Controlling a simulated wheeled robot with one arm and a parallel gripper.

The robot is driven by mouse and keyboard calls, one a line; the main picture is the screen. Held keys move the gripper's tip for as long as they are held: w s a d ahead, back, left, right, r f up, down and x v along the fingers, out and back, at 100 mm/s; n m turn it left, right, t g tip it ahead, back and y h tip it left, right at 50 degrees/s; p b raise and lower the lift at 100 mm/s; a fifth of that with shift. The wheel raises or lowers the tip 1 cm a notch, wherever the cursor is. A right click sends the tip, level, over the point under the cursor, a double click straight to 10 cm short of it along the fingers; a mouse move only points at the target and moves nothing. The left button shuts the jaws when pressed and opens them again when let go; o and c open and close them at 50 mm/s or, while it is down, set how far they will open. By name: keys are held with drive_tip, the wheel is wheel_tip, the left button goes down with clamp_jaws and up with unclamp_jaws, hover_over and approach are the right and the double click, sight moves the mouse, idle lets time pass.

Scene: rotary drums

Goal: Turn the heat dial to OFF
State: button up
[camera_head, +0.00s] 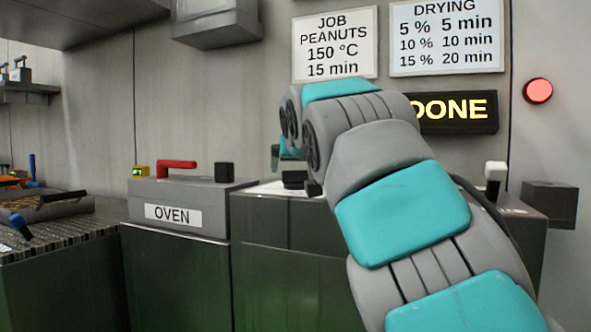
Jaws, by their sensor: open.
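A low dark round knob (293,181) sits on the pale top panel of the cabinet right of the oven. It looks like the heat dial, but its markings cannot be read from here. My gripper (294,172) is at this knob, pointing down, with one dark finger at its left and one at its right. The fingers are open. I cannot tell whether they touch the knob. My grey and teal arm hides much of the panel behind it.
The box labelled OVEN (173,214) has a red handle (177,165) and a black block (224,172) on top. A white-topped lever (495,175) stands right of my arm. On the wall are a partly hidden lit DONE sign (458,112) and a red lamp (538,91).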

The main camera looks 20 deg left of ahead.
sight(295, 172)
drive_tip(key=shift+p+x, duration=0.3)
drive_tip(key=shift+x, duration=1.55)
drive_tip(key=c, duration=1.3)
drive_tip(key=shift+f+n+g+y+b, duration=0.2)
drive_tip(key=shift+n+g+y+b, duration=0.35)
drive_tip(key=shift+b, duration=0.4)
drive_tip(key=shift+r+n+g+y+b, duration=0.2)
drive_tip(key=shift+n+g+y+b, duration=0.25)
drive_tip(key=shift+n+y, duration=0.5)
drive_tip(key=o, duration=1.3)
